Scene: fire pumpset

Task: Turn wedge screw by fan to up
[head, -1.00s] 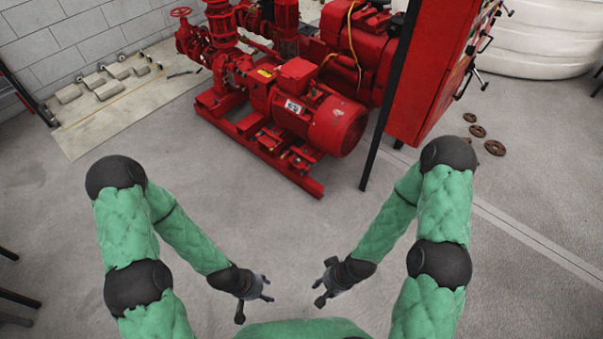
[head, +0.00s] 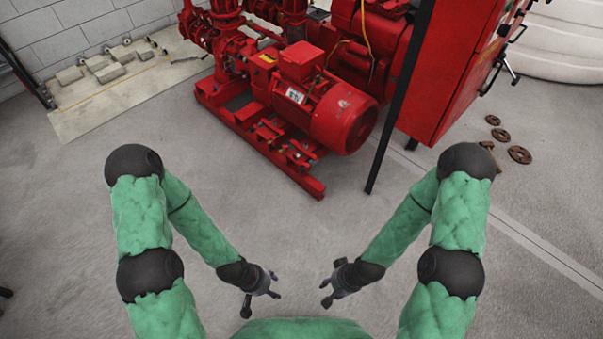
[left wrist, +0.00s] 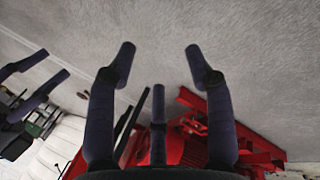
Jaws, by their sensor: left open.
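A red pump set (head: 275,105) stands on a red base frame ahead of me in the head view. Its red motor (head: 340,115) is at the near right end. I cannot make out a wedge screw or a fan in either view. My left gripper (head: 262,293) is in front of my body, well short of the pump set, open and empty. In the left wrist view its fingers (left wrist: 157,60) are spread apart with bare floor beyond, and red parts (left wrist: 195,135) show behind them. My right gripper (head: 327,283) is beside it, its fingers apart and nothing between them.
A red cabinet (head: 450,75) with a black post (head: 390,115) stands right of the motor. Rusty discs (head: 510,143) lie on the floor at the right. Grey blocks (head: 107,68) lie by the back wall at left. The floor between me and the pump is clear.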

